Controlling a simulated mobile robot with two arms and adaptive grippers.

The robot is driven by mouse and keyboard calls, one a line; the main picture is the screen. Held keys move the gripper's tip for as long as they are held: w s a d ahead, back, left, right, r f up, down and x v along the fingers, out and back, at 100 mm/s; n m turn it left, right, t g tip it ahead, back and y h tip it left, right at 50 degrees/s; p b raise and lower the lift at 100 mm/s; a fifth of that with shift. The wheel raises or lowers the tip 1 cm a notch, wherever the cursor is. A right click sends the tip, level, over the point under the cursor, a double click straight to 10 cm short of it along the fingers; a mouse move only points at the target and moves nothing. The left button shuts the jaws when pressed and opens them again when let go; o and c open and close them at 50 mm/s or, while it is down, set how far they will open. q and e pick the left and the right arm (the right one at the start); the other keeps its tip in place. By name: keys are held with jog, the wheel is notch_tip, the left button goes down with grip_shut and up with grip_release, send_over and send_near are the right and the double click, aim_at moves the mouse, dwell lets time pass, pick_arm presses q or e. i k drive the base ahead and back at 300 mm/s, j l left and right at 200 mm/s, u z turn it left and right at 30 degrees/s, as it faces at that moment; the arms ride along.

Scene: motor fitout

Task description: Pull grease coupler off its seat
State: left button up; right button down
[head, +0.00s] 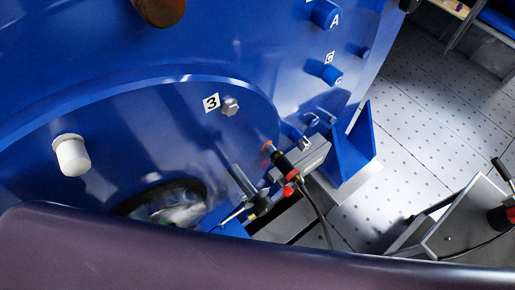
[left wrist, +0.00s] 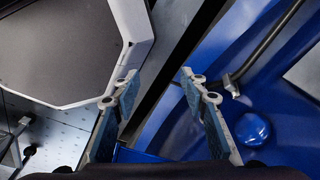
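A black coupler with red collars and an orange tip (head: 283,162), probably the grease coupler, is at the lower right of the blue motor housing (head: 130,115) in the head view. A dark hose runs down from it. Its tip is by a small grey block; I cannot tell whether it is seated there. My left gripper (left wrist: 160,88) is open and empty in the left wrist view, its two fingers wide apart. No coupler is recognizable between or near them.
A bolt head (head: 230,107) by a "3" label and a white cap (head: 72,155) stick out of the housing. A grey box (head: 465,222) stands at the right. In the left wrist view, a blue knob (left wrist: 253,130) is right of the fingers and a pale-edged panel (left wrist: 70,50) upper left.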

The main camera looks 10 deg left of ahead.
aim_at(291, 174)
jog(key=k+l, duration=0.1)
jog(key=l, duration=0.3)
jog(key=k+l+u, duration=0.15)
jog(key=l, duration=0.7)
jog(key=k+l+u, duration=0.1)
jog(key=l, duration=0.3)
jog(key=k+l, duration=0.2)
jog(key=l, duration=0.15)
jog(key=k+l+u, duration=0.15)
jog(key=l, duration=0.25)
jog(key=k+l, duration=0.15)
jog(key=l, duration=0.25)
